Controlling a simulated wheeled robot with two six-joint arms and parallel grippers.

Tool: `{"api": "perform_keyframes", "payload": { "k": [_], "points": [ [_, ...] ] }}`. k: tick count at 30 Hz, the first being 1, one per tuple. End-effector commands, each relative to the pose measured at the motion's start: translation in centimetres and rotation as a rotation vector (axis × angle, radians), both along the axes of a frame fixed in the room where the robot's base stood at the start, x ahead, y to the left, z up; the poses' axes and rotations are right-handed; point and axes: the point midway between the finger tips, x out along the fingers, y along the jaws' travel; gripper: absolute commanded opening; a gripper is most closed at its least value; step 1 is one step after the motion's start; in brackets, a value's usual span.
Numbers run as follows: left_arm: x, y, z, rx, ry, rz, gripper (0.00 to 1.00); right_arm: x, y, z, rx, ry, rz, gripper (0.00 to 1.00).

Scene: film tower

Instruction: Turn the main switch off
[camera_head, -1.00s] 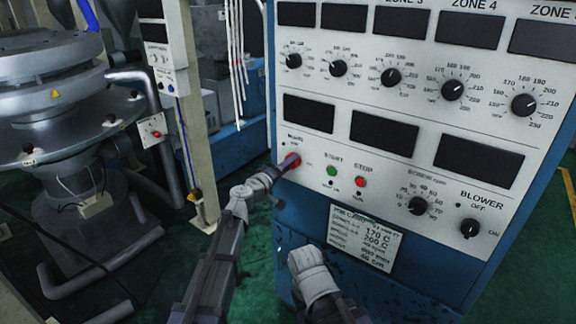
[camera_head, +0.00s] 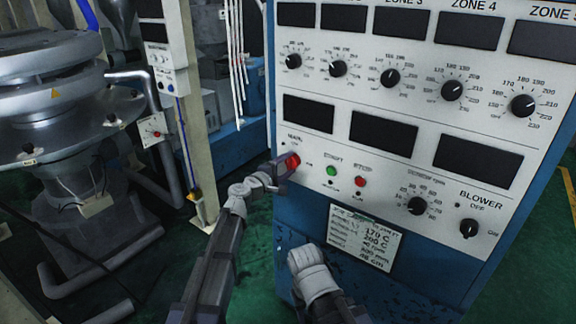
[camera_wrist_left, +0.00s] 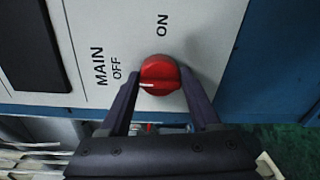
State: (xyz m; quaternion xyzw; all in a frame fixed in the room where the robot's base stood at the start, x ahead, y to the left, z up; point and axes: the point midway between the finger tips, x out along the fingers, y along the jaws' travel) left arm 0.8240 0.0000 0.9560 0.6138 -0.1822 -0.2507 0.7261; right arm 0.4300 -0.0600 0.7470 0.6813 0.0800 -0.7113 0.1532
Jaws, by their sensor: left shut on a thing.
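The red main switch knob (camera_wrist_left: 160,75) is on the grey-white panel at its lower left corner; it also shows in the head view (camera_head: 293,161). MAIN and OFF are printed left of the knob and ON above it in the left wrist view. The knob's white mark points left, toward the OFF side. My left gripper (camera_head: 284,168) is at the knob with its dark fingers (camera_wrist_left: 165,98) on either side, shut on it. My right arm shows at the bottom centre of the head view, but its fingertips cannot be seen.
Green (camera_head: 331,171) and red (camera_head: 360,182) buttons sit right of the switch. Zone dials and a blower knob (camera_head: 469,228) fill the panel. A paper label (camera_head: 364,237) is below on the blue cabinet (camera_head: 300,222). A cream post (camera_head: 196,120) stands to the left.

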Motion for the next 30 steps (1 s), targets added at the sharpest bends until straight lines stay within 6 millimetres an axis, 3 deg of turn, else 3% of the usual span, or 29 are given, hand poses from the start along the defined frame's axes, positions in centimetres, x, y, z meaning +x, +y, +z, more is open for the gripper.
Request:
{"api": "perform_keyframes", "payload": {
  "k": [17, 18, 25, 30],
  "points": [
    [0.16, 0.05, 0.11, -0.03, 0.018, 0.003, 0.08, 0.0, 0.0, 0.06, 0.0, 0.0, 0.0, 0.5],
    [0.16, 0.06, 0.11, -0.03, 0.018, 0.003, 0.65, 0.0, 0.0, 0.06, 0.0, 0.0, 0.0, 0.5],
    [0.11, 0.05, 0.08, -0.028, 0.018, 0.002, 0.9, 0.0, 0.0, 0.04, 0.0, 0.0, 0.0, 0.5],
    [0.09, 0.05, 0.05, -0.026, 0.017, 0.002, 0.91, 0.0, 0.0, 0.03, 0.0, 0.0, 0.0, 0.5]
  ]
}}
